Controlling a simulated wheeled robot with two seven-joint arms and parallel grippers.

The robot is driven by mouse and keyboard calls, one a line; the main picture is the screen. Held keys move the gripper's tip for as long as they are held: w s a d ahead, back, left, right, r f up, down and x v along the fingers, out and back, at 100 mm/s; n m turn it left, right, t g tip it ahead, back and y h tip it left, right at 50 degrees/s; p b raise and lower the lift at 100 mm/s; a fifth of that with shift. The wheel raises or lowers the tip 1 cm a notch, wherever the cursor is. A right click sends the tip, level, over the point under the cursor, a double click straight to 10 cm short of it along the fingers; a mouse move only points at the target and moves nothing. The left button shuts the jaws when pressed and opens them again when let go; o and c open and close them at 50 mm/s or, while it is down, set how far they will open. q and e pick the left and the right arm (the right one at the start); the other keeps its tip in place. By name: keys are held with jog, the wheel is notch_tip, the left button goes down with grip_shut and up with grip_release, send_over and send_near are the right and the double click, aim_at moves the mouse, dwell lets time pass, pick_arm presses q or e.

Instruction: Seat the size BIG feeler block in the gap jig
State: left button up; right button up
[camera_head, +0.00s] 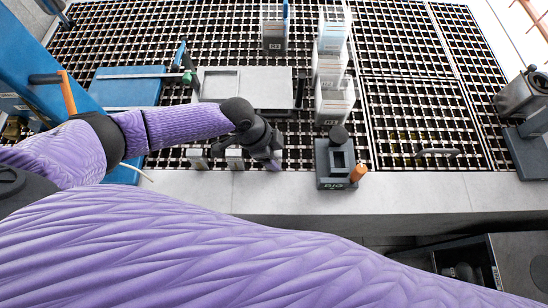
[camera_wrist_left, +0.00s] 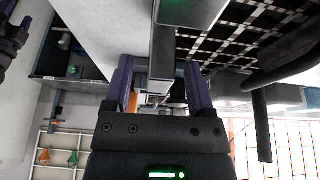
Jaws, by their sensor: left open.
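The gap jig (camera_head: 335,165) is a dark grey stand with an orange knob, at the front edge of the bench right of centre in the head view. Its front label seems to read BIG. Two small grey blocks (camera_head: 197,158) (camera_head: 235,158) stand left of it in a row; their size marks are unreadable. My left gripper (camera_head: 270,163) is low between the right block and the jig, fingers pointing down. In the left wrist view its purple fingers (camera_wrist_left: 158,80) are apart. A dark grey upright piece (camera_wrist_left: 162,55) shows between them; I cannot tell whether they touch it.
White racks (camera_head: 334,70) with thin plates stand behind the jig. A pale plate (camera_head: 258,86) lies behind my left wrist. Open grating (camera_head: 412,110) lies right of the jig. A grey machine (camera_head: 522,95) stands far right. A dark part (camera_wrist_left: 10,35), possibly my right gripper, shows in the wrist view.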

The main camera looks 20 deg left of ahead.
pick_arm(q)
jog(key=shift+x, duration=0.9)
pick_arm(e)
jog(key=shift+w+f, duration=0.2)
jog(key=shift+f, duration=0.05)
pick_arm(q)
jog(key=shift+c, duration=0.2)
grip_shut()
pick_arm(e)
jog(key=shift+w+a, duration=0.1)
jog(key=shift+a, duration=0.1)
